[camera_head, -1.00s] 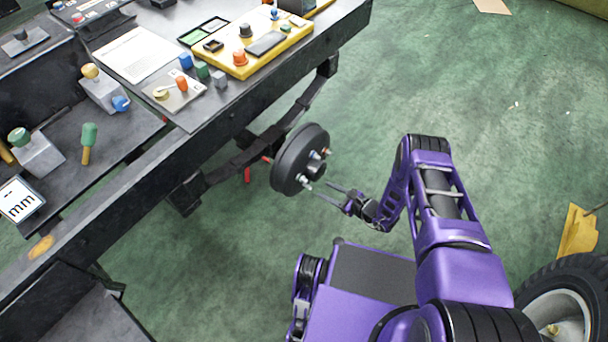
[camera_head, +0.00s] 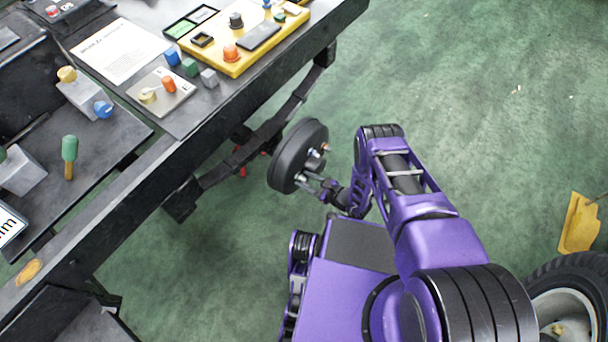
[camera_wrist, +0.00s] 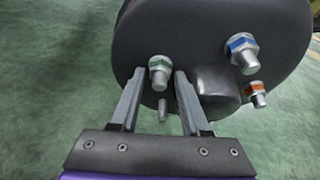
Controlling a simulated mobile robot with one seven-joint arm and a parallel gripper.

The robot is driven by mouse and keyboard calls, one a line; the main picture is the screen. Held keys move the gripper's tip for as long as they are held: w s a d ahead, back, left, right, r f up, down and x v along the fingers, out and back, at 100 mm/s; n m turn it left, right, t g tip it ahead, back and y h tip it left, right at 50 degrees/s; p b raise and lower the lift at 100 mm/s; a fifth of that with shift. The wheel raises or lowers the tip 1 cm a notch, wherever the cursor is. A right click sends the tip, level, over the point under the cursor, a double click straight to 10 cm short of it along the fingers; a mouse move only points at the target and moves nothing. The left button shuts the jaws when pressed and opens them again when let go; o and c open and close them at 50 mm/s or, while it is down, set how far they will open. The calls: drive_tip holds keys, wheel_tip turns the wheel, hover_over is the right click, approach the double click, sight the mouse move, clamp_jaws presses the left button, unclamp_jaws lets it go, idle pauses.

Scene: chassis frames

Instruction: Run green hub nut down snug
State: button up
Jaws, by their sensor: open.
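The black wheel hub (camera_head: 290,158) hangs at the side of the dark bench and faces my arm. In the wrist view its dark face (camera_wrist: 205,25) fills the upper part. The green-marked hub nut (camera_wrist: 160,64) sits on a stud on the left of that face, with the stud tip poking out. My gripper (camera_wrist: 160,76) is open, with one finger on each side of the green nut; a gap shows on both sides. In the head view my gripper (camera_head: 318,188) is at the lower front of the hub. How far the nut stands off the face is hard to tell.
A blue-marked nut (camera_wrist: 242,44) and an orange-marked nut (camera_wrist: 257,88) sit right of the dark centre cap (camera_wrist: 216,90). A bare stud tip (camera_wrist: 162,110) shows below the green nut. A tyre (camera_head: 570,290) stands at lower right.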

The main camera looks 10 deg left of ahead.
drive_tip(key=shift+c, duration=0.2)
clamp_jaws()
drive_tip(key=shift+w+m, duration=0.15)
drive_tip(key=shift+m, duration=0.15)
drive_tip(key=shift+w+m+g+y, duration=0.1)
drive_tip(key=shift+m+g+y, duration=0.2)
drive_tip(key=shift+m+g, duration=0.5)
drive_tip(key=shift+m+g+y, duration=0.5)
drive_tip(key=shift+m+g, duration=0.5)
drive_tip(key=shift+m, duration=0.5)
drive_tip(key=shift+d, duration=0.1)
drive_tip(key=shift+o, duration=0.2)
unclamp_jaws()
